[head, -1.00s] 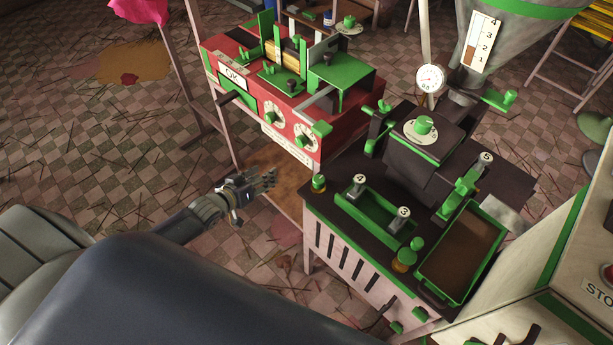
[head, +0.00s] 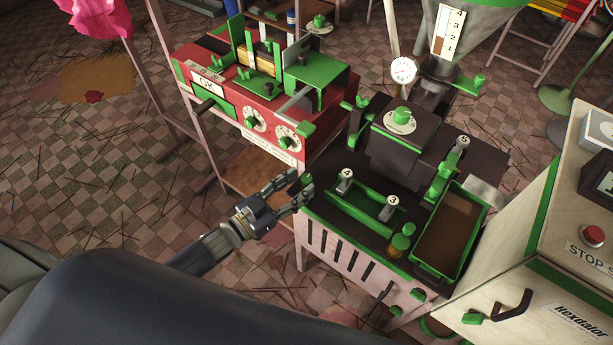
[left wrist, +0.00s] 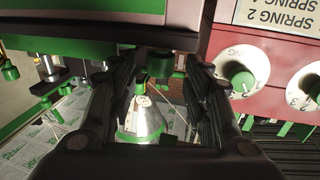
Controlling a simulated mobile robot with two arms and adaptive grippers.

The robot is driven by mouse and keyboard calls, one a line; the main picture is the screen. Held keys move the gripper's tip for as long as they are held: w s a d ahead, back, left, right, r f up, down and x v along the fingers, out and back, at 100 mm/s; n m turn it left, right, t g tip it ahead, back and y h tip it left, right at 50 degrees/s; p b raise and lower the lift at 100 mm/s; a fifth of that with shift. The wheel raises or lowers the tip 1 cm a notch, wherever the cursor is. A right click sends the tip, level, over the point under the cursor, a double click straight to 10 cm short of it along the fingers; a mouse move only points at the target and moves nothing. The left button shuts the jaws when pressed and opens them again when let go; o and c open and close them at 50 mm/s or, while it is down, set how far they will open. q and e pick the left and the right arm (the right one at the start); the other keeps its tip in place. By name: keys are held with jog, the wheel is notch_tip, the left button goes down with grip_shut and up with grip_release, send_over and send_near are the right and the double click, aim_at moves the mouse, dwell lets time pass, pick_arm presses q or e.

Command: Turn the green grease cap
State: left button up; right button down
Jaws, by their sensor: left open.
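A small green cap (head: 306,180) sits at the near left corner of the dark-topped extruder, mostly covered by my gripper's fingers. My left gripper (head: 303,191) is open at that corner, with its fingers beside the cap. In the left wrist view, a green round cap (left wrist: 160,64) shows between the fingertips of my left gripper (left wrist: 167,72). I cannot tell whether the fingers touch it. A second green cap on a yellow base (head: 400,245) stands near the brown-filled tray. My right gripper is not in view.
Levers marked 4 (head: 345,181) and 3 (head: 388,208) stand on the extruder top, right of my gripper. The red machine (head: 220,110) with dials is behind it. A cream cabinet (head: 530,245) with a red stop button stands at right.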

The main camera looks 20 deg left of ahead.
aim_at(302, 182)
pick_arm(q)
jog(key=shift+x, duration=1.9)
grip_shut()
